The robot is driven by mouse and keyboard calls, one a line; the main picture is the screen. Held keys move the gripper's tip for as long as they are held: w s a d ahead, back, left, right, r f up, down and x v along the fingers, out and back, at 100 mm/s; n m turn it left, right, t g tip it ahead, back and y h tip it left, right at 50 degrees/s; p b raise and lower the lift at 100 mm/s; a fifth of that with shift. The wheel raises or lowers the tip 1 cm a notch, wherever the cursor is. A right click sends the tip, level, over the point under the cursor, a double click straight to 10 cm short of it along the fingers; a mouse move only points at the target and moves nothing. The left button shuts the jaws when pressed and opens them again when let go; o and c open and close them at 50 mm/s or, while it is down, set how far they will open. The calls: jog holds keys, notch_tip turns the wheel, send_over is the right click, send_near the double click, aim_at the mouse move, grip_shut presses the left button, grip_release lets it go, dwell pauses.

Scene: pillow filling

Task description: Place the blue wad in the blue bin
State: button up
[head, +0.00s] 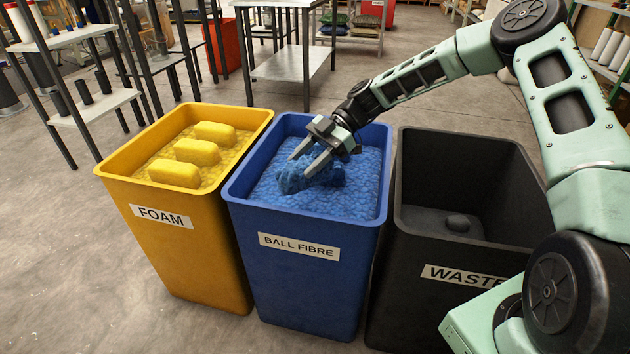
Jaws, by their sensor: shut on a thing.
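The blue wad (296,180) is a lumpy dark blue clump inside the blue bin (306,286), which is labelled BALL FIBRE. My gripper (306,165) reaches down into this bin from the upper right, with its fingers shut on the blue wad. The wad is at or just above the lighter blue fill (350,195); I cannot tell if it touches. The fingers hide part of the wad.
A yellow FOAM bin (205,255) holding several yellow blocks stands left of the blue bin. A black WASTE bin (425,255) with a dark lump inside stands to the right. Metal tables (290,70) and shelves (70,45) stand behind; the floor at left is clear.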

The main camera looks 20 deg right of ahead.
notch_tip(320, 180, down, 9)
jog(key=shift+r+b, duration=0.15)
jog(key=shift+b, duration=0.8)
jog(key=o, duration=1)
jog(key=shift+s, duration=0.1)
jog(key=shift+o, duration=0.2)
